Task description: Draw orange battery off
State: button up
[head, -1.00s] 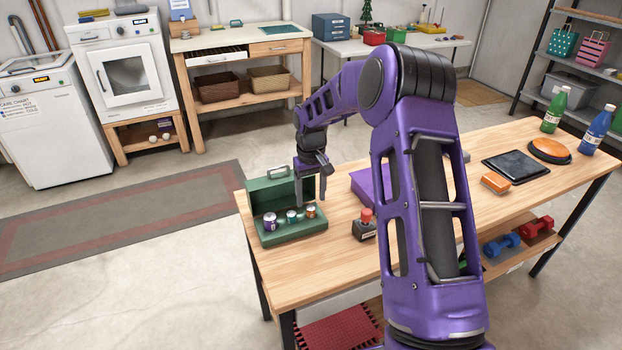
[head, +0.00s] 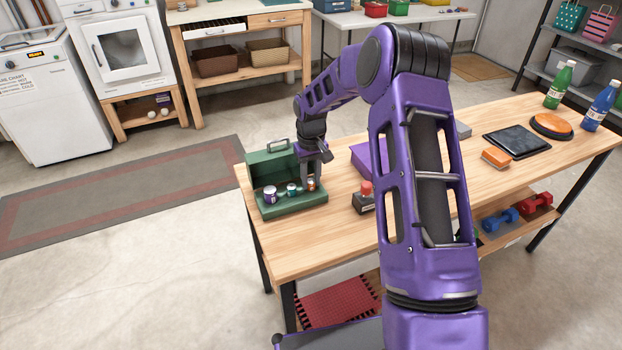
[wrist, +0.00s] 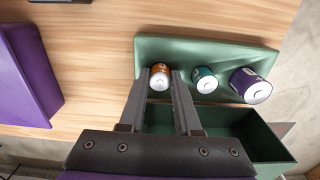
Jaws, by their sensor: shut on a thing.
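The orange battery (head: 311,184) is a small cylinder with a silver end, in the right part of the open green case (head: 292,212) on the wooden table. It also shows in the wrist view (wrist: 160,78), between my fingertips. My gripper (head: 311,175) reaches down to the case and is shut on the orange battery; in the wrist view my gripper (wrist: 160,73) has one finger on each side of it. A teal battery (wrist: 205,80) and a larger purple one (wrist: 250,86) stand beside it in a row. The orange battery's lower end is hidden.
A purple block (wrist: 25,75) lies on the table right of the case in the head view, with a red-topped dark object (head: 363,200) nearby. An orange box (head: 496,157), a black tablet (head: 516,141) and bottles stand farther right. The case's raised lid (head: 268,167) is behind the batteries.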

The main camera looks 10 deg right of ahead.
aim_at(311, 180)
jog(key=shift+r+p, duration=0.4)
jog(key=shift+r, duration=0.35)
grip_shut()
dwell(0.4)
jog(key=shift+r+p, duration=0.4)
jog(key=shift+r, duration=0.75)
